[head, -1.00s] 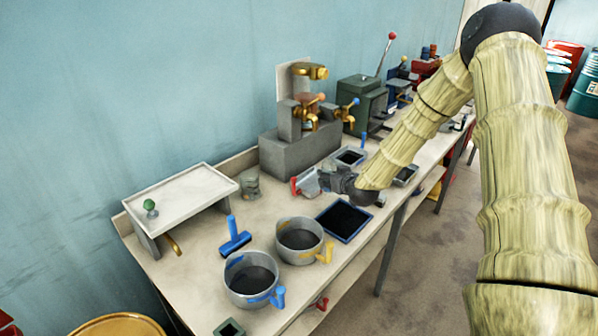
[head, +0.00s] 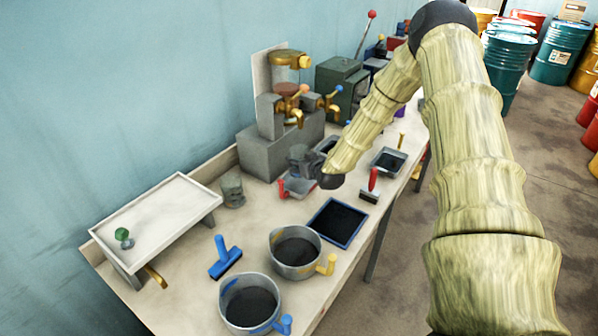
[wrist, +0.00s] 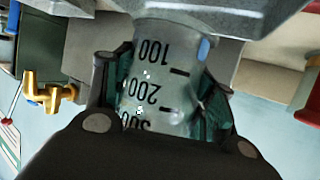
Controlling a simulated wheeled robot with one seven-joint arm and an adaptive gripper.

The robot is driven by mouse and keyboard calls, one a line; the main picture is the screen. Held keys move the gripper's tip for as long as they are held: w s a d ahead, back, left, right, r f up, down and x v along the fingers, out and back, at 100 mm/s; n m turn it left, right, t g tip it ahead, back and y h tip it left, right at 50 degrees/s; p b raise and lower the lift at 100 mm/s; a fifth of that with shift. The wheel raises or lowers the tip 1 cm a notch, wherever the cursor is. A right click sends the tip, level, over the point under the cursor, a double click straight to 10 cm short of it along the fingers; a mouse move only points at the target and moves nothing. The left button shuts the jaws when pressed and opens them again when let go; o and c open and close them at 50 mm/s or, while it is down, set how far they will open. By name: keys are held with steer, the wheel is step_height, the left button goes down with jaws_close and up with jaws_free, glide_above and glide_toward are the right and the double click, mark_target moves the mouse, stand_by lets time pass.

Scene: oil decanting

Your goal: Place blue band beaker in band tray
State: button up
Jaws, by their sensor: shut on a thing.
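My gripper (wrist: 160,95) is shut on a clear beaker (wrist: 160,85) in the wrist view. The beaker has dark marks reading 100, 200 and 300, upside down in this picture, and a small blue patch near one side. In the head view my dark gripper (head: 312,165) is above the bench, in front of the grey block machine, and the beaker cannot be made out. A blue-rimmed tray with a dark inside (head: 318,229) lies on the bench nearer the camera, below and right of the gripper; I cannot tell for sure that it is the band tray.
Two grey pots, one with a yellow handle (head: 295,268) and one with a blue handle (head: 249,318), stand nearby. A red brush (head: 370,190) and a dark tray (head: 401,153) are to the right. The machine (head: 265,150) stands behind.

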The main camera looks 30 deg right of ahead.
steer(key=shift+f, duration=0.35)
steer(key=shift+s+f, duration=0.2)
steer(key=shift+s, duration=0.05)
steer(key=shift+f+p, duration=0.8)
steer(key=shift+f, duration=1)
steer(key=shift+f, duration=0.1)
steer(key=o, duration=1.1)
steer(key=shift+o, duration=0.2)
